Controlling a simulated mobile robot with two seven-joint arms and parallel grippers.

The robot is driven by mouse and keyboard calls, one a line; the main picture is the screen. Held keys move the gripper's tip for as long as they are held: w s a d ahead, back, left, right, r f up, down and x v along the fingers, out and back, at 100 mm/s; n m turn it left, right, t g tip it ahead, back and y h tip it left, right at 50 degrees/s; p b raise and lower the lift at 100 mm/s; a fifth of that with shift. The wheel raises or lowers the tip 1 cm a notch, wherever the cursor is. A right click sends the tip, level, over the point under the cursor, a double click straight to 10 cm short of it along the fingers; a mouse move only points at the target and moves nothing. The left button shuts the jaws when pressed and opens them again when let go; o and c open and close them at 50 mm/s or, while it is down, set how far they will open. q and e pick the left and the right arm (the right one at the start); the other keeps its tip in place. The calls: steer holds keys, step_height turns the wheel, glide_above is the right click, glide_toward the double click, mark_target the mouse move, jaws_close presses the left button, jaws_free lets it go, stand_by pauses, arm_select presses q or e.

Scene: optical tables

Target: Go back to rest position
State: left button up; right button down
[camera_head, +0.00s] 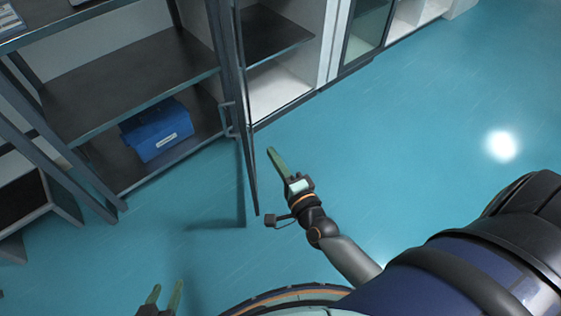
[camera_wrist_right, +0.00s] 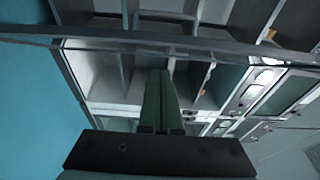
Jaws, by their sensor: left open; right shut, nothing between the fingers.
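My right gripper (camera_head: 278,163) is shut and empty, with its green fingers together. In the head view it is just right of the open cabinet door (camera_head: 247,130), close to its edge; I cannot tell if they touch. The shut fingers also show in the right wrist view (camera_wrist_right: 161,100), in front of a dark door frame and shelves. My left gripper (camera_head: 166,294) is at the bottom edge of the head view, its two green fingers apart and nothing between them. Most of the left arm is out of view.
The cabinet (camera_head: 130,85) has dark shelves, with a blue box (camera_head: 157,130) on a lower one. Its door stands out into the room between my grippers. White cabinets (camera_head: 285,90) line the back. The teal floor (camera_head: 420,130) to the right is clear.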

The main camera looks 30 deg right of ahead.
arm_select(q)
steer(key=shift+r, duration=0.1)
arm_select(e)
steer(key=shift+s, duration=1.35)
steer(key=s+a+f+n+g+y, duration=0.2)
steer(key=s+a+f+n+g, duration=0.25)
steer(key=n, duration=0.65)
steer(key=s+a+f+n+g+y, duration=0.1)
steer(key=s+f+n+g, duration=0.35)
steer(key=s+n, duration=0.45)
arm_select(q)
step_height(320, 180, up, 13)
steer(key=s+a+p, duration=0.1)
steer(key=a+p, duration=0.1)
steer(key=p, duration=1.5)
steer(key=shift+s+a+n+y+p, duration=0.2)
steer(key=shift+a+n+y+p, duration=0.15)
steer(key=shift+a+n+y, duration=0.05)
arm_select(e)
step_height(320, 180, up, 13)
steer(key=d, duration=0.2)
steer(key=shift+h, duration=0.3)
steer(key=shift+d+f, duration=0.1)
steer(key=shift+d, duration=0.05)
